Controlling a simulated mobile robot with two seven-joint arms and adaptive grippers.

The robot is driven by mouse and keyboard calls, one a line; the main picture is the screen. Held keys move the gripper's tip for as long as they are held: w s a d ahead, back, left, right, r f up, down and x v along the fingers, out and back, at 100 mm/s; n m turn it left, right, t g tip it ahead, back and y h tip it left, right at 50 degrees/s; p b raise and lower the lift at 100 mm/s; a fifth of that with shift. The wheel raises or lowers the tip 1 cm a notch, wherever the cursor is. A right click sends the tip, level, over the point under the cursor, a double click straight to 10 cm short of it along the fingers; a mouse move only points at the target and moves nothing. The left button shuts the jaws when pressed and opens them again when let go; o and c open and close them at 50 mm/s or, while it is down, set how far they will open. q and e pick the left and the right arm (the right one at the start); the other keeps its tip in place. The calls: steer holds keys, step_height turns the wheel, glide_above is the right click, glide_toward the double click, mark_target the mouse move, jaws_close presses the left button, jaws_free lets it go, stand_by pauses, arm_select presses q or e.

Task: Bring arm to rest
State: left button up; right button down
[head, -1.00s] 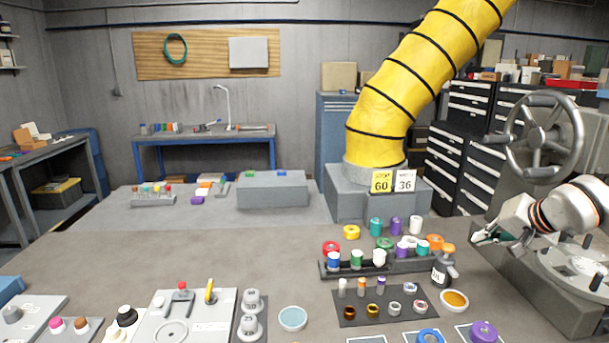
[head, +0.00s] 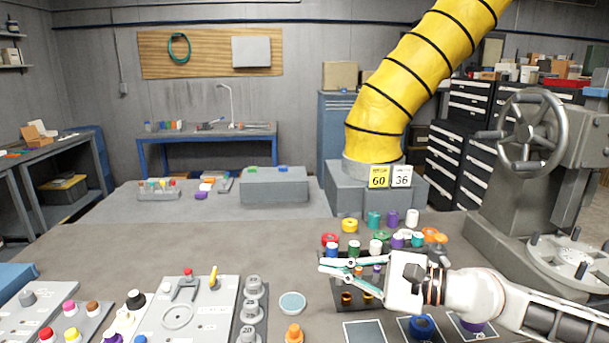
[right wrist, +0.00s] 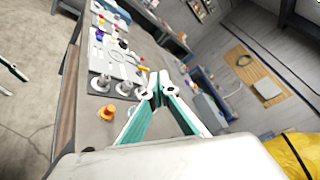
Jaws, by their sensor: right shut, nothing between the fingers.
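My right gripper (head: 321,265) reaches in from the right in the head view, over the worktable in front of the bottle rack, pointing left. Its two teal-and-white fingers meet at the tips in the right wrist view (right wrist: 157,88), with nothing between them. The hand and forearm hide part of the dark sample tray (head: 338,297) and of the rack area behind. My left gripper is not in the head view; a teal finger-like piece at the left edge of the right wrist view (right wrist: 12,70) looks like part of it, too little to judge.
A yellow hose (head: 400,100) rises behind. A handwheel machine (head: 535,130) stands right.

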steer(key=s+a+r+m+t+y, duration=0.25)
steer(key=r+m+t, duration=0.45)
steer(key=m, duration=0.7)
steer(key=s+d+f+m+t+h, duration=0.1)
steer(key=d+f+m+t+h, duration=0.1)
steer(key=d+f+m+h, duration=0.95)
steer(key=s+d+f+m+t+h, duration=0.1)
steer(key=d+f+m+h, duration=0.2)
steer(key=d+m+h, duration=0.9)
steer(key=s+d+f+m+g+y, duration=0.1)
steer(key=s+d+f+m+g, duration=0.5)
steer(key=s+f, duration=0.4)
steer(key=s+d+f+m+g+y, duration=0.1)
steer(key=s+d+f+m+g, duration=0.3)
steer(key=s+f+m, duration=0.55)
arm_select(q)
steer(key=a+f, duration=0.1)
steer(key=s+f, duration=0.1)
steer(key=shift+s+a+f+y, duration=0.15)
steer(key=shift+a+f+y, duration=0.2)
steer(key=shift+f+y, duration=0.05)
arm_select(e)
steer(key=a+f+m+t+y, duration=0.2)
steer(key=a+f+y, duration=0.4)
steer(key=a+f, duration=0.8)
step_height(320, 180, down, 3)
steer(key=shift+a+f+t, duration=0.1)
steer(key=shift+a+t, duration=0.1)
steer(key=shift+t, duration=0.2)
